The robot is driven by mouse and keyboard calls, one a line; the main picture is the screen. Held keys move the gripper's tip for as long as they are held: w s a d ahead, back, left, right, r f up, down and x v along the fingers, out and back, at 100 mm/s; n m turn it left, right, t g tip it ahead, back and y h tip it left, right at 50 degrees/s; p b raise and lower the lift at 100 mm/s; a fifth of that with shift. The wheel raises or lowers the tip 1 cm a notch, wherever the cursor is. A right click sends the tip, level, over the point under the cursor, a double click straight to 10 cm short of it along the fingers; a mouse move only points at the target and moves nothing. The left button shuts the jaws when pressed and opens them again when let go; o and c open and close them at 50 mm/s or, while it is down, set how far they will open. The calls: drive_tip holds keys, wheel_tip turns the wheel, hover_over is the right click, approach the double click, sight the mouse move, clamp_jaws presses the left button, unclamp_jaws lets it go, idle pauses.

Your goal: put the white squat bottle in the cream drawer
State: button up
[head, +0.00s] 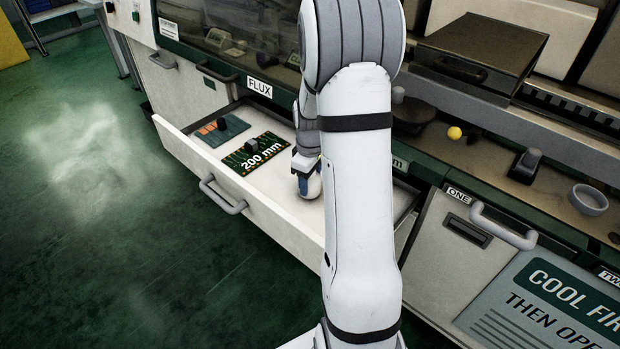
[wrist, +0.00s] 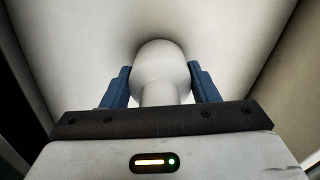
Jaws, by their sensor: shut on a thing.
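The white squat bottle (wrist: 160,70) sits between the two blue fingers of my gripper (wrist: 160,85) in the wrist view, with pale drawer surfaces around it. My gripper is shut on the bottle. In the head view my gripper (head: 306,178) is inside the open cream drawer (head: 260,205), over its right part. My arm hides much of the bottle and the drawer's right end there. I cannot tell whether the bottle touches the drawer floor.
In the drawer's left part lie a green card marked 200 mm (head: 255,153) and a blue-grey card (head: 220,130), each with a dark object. A shut drawer marked ONE (head: 440,250) is to the right. A yellow ball (head: 454,133) and grey bowl (head: 588,200) are on the bench.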

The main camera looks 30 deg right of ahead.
drive_tip(key=shift+f, duration=0.35)
drive_tip(key=o, duration=1.3)
wheel_tip(320, 180, up, 8)
drive_tip(key=shift+f, duration=0.1)
